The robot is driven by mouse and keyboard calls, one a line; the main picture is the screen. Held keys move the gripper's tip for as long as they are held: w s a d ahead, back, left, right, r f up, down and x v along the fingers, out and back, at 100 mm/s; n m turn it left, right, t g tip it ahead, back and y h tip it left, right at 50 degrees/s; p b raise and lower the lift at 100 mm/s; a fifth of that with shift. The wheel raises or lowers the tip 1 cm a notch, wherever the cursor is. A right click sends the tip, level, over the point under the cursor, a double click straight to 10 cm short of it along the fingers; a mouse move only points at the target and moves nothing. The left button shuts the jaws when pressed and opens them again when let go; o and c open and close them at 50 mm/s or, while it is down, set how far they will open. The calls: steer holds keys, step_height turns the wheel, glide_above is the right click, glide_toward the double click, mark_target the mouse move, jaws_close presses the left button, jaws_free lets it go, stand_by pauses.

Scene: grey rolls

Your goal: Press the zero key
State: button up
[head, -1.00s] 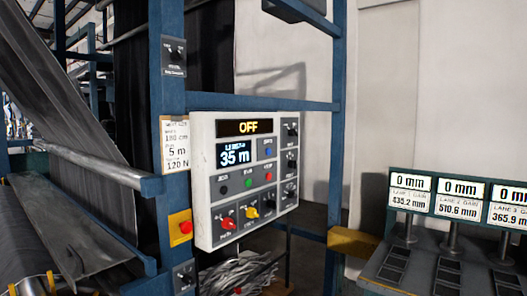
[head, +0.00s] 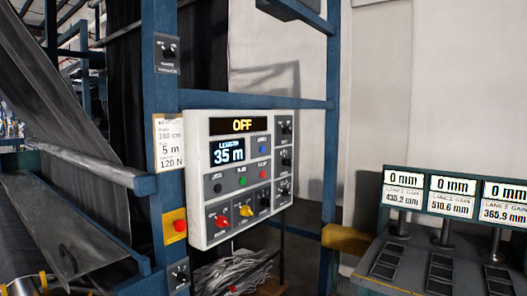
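A white control panel (head: 196,236) is mounted on a blue frame. Its top display (head: 243,125) reads OFF and the length display (head: 229,152) reads 35 m. A small blue key (head: 263,149) sits right of the length display; its label is too small to read, so I cannot tell if it is the zero key. Below are a black key (head: 217,188), a green key (head: 242,181) and a red key (head: 263,175). Red, yellow and black knobs sit lower, with black knobs down the right side. My gripper is not in view.
A red button on a yellow box (head: 177,226) is on the blue post, left of the panel. Grey fabric (head: 60,120) and a roller (head: 90,168) fill the left. Lane displays (head: 452,187) stand over a bench at right. A yellow block (head: 346,239) juts out between.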

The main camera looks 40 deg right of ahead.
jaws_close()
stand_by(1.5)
